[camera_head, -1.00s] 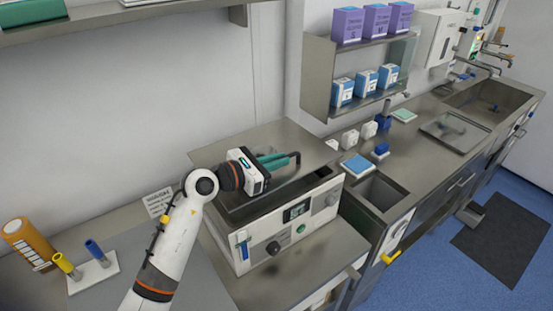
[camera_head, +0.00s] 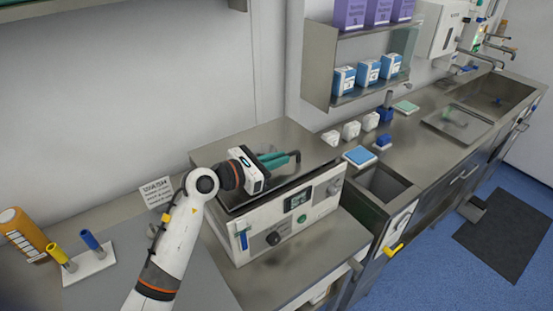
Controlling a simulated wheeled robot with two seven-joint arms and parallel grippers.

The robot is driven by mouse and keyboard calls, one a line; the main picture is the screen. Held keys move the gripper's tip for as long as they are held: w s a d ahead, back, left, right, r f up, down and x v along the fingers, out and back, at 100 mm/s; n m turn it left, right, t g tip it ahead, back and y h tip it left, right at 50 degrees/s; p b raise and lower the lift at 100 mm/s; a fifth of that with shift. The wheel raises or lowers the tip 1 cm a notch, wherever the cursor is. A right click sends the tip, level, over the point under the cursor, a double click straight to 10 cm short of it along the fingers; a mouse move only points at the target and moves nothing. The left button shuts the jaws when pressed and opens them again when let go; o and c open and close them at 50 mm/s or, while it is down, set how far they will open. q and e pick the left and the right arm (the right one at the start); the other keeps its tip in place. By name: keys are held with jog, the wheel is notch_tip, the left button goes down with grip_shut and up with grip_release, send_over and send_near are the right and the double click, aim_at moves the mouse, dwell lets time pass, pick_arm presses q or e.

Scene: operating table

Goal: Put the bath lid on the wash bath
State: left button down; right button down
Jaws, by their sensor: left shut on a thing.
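The wash bath (camera_head: 262,231) is a pale box with a small display and knobs on its front, standing on the steel counter in the middle. My left gripper (camera_head: 292,158) reaches over its top and is shut on the dark handle of the bath lid. The lid (camera_head: 290,183) is a flat grey steel plate, partly covered by the gripper, over the bath's top. It lies close above the front rim; I cannot tell whether it rests fully on it. My right gripper is not in view.
A steel sink (camera_head: 382,188) lies right of the bath, with a blue pad (camera_head: 359,155) and white bottles (camera_head: 351,131) behind it. A wall shelf (camera_head: 318,70) holds blue and purple boxes. A tube holder (camera_head: 90,267) and orange bottle stand at the left.

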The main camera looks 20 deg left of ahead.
aim_at(233, 193)
pick_arm(q)
jog(key=shift+f+b, duration=0.65)
jog(key=shift+f, duration=0.2)
jog(key=c, duration=1.4)
grip_release()
jog(key=shift+s+f, duration=0.1)
jog(key=b+v, duration=0.4)
jog(key=v, duration=0.7)
jog(key=shift+a+b, duration=0.15)
jog(key=shift+b, duration=0.15)
jog(key=shift+s+a, duration=0.15)
jog(key=shift+s, duration=0.2)
